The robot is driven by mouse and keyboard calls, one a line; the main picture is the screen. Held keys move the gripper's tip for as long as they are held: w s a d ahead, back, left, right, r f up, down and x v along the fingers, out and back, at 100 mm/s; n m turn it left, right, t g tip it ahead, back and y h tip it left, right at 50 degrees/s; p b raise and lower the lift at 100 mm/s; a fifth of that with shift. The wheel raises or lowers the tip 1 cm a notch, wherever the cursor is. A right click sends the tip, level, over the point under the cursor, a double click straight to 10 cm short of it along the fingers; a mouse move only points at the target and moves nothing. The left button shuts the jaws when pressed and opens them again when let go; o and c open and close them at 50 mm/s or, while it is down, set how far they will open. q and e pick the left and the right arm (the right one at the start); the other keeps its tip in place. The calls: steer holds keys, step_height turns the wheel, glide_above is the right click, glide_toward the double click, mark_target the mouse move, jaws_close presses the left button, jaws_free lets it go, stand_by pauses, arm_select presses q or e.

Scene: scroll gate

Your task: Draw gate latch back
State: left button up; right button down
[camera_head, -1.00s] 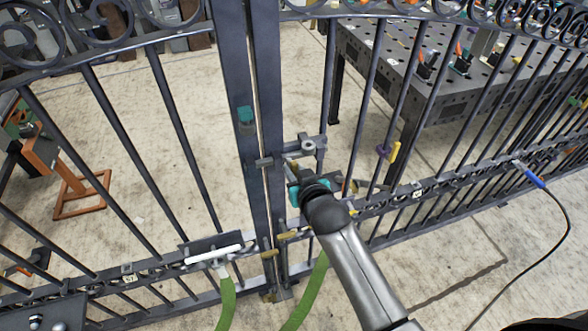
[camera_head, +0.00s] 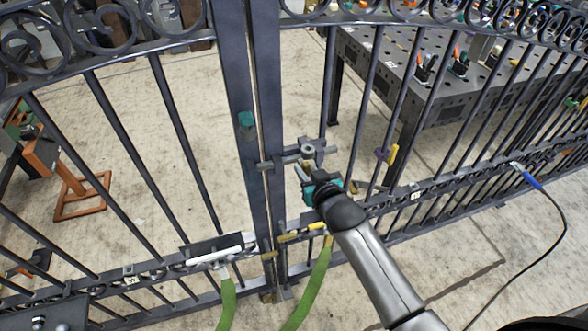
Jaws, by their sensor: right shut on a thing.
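The gate latch (camera_head: 291,157) is a dark grey horizontal bolt with a round fitting, set across the two dark posts where the gate leaves meet. Its left end still reaches over the left post. My right gripper (camera_head: 301,173), with teal at its base, is just below the round fitting, its grey fingers pointing up and left. It is shut on part of the latch, though the exact grip spot is small and partly hidden by the fingers. My left gripper is not in view.
The barred gate (camera_head: 240,60) spans the view. A perforated metal table (camera_head: 375,60) stands behind it on the right, an orange stand (camera_head: 80,195) on the left. Green straps (camera_head: 312,290) hang low near the posts. A black cable (camera_head: 556,230) hangs at right.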

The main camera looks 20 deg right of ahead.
steer(key=shift+w+d+p, duration=0.1)
steer(key=shift+d+p, duration=0.2)
steer(key=shift+d, duration=1.45)
steer(key=c, duration=0.8)
jaws_free()
steer(key=shift+d, duration=0.1)
steer(key=shift+o, duration=0.2)
steer(key=shift+s, duration=0.2)
steer(key=p+v, duration=0.2)
steer(key=v, duration=1.3)
steer(key=shift+p, duration=0.3)
steer(key=shift+w+r, duration=0.1)
